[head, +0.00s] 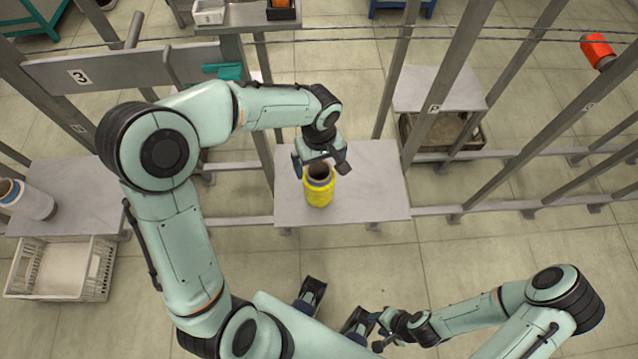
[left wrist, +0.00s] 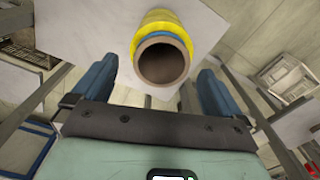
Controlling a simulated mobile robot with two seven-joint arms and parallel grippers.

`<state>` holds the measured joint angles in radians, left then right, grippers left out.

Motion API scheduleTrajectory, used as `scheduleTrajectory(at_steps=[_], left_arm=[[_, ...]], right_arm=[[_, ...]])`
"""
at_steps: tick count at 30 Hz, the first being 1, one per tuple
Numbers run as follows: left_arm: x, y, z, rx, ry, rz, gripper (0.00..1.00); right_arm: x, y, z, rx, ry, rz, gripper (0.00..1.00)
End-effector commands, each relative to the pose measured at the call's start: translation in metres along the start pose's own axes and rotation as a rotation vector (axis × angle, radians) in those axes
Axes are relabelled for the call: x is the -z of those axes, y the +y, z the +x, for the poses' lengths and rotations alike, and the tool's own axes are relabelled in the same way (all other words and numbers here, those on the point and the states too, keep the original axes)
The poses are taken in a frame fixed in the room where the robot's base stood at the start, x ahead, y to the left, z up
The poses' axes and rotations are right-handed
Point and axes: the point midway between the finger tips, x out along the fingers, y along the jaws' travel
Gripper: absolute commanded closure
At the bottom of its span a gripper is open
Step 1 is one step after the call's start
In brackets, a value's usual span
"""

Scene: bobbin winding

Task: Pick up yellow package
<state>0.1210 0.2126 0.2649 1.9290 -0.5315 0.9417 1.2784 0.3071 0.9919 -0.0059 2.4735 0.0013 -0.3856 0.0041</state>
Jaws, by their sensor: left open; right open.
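The yellow package (head: 319,194) is yarn wound on a dark tube, with a blue band near the top. It stands upright on a grey plate (head: 380,195) in the middle of the head view. In the left wrist view the yellow package (left wrist: 178,22) shows its open tube end facing the camera. My left gripper (head: 320,167) is open over the top of the package. Its fingers lie on either side of the tube in the picture, with visible gaps; how deep they reach is unclear. My right gripper (head: 335,307) is open and empty near the bottom middle.
A white package (head: 32,203) lies on the left plate (head: 85,190), above a white crate (head: 60,270). A red-orange package (head: 597,48) is at upper right. Metal posts and rails flank the middle plate; open floor lies in front.

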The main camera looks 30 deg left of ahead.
Motion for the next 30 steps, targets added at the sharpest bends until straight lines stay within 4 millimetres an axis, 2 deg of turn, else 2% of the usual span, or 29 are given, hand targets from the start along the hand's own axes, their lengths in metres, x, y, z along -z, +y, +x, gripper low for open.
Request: scheduleTrajectory(at_steps=[5, 12, 21, 23, 27, 28, 30], left_arm=[[-0.001, -0.002, 0.016, 0.003, -0.004, -0.001, 0.0], [-0.003, -0.003, 0.05, 0.003, -0.003, 0.001, 0.0], [-0.002, -0.002, 0.055, 0.0, -0.001, 0.0, 0.0], [-0.002, -0.002, 0.055, 0.0, -0.001, 0.0, 0.16], [-0.002, -0.002, 0.055, 0.0, -0.001, 0.0, 0.62], [-0.002, -0.002, 0.055, -0.001, 0.0, 0.0, 0.65], [-0.002, -0.002, 0.055, -0.001, 0.0, 0.0, 0.65]], right_arm=[[0.0, 0.0, 0.001, 0.0, 0.0, 0.0, 0.57], [0.0, 0.001, 0.002, 0.0, 0.0, 0.0, 0.57], [0.0, 0.001, 0.002, 0.0, 0.0, 0.0, 0.57], [0.0, 0.001, 0.002, 0.0, 0.0, 0.0, 0.57], [0.0, 0.001, 0.002, 0.0, 0.0, 0.0, 0.57], [0.0, 0.001, 0.002, 0.0, 0.0, 0.0, 0.57], [0.0, 0.001, 0.002, 0.0, 0.0, 0.0, 0.57]])
